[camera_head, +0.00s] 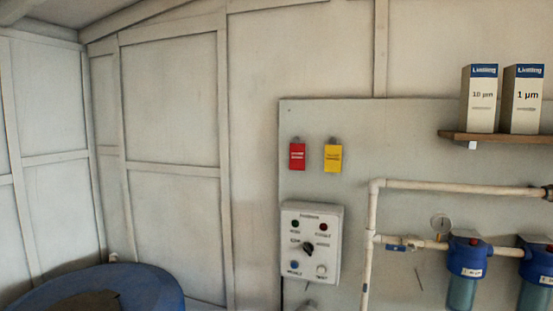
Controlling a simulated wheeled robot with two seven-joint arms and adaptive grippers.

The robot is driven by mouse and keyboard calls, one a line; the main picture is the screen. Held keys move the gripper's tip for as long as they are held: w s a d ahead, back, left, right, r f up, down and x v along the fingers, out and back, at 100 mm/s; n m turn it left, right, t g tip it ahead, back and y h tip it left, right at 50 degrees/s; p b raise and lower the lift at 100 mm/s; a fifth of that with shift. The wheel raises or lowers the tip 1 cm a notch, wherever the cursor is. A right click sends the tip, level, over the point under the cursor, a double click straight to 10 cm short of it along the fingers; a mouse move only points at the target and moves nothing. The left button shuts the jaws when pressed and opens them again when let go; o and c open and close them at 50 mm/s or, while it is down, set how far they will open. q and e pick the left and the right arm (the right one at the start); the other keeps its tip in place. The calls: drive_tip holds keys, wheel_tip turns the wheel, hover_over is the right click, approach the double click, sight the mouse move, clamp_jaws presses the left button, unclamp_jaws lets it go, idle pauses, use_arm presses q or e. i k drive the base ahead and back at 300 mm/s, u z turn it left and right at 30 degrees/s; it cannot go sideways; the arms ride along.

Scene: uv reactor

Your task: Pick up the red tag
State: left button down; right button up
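The red tag (297,157) hangs on the grey wall panel (405,135), left of a yellow tag (333,159) of similar size. Both hang upright from small mounts, above a white control box. Small print shows on the red tag but is too small to read. Neither of my grippers shows in the head view, so their state is hidden.
The control box (311,243) has a black knob and several coloured lights or buttons. White pipes (372,230) and blue filter housings (468,257) stand at the right. A shelf (497,137) holds two boxes. A round blue container (130,285) is at lower left.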

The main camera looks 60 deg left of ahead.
sight(297, 150)
drive_tip(key=u, duration=1.95)
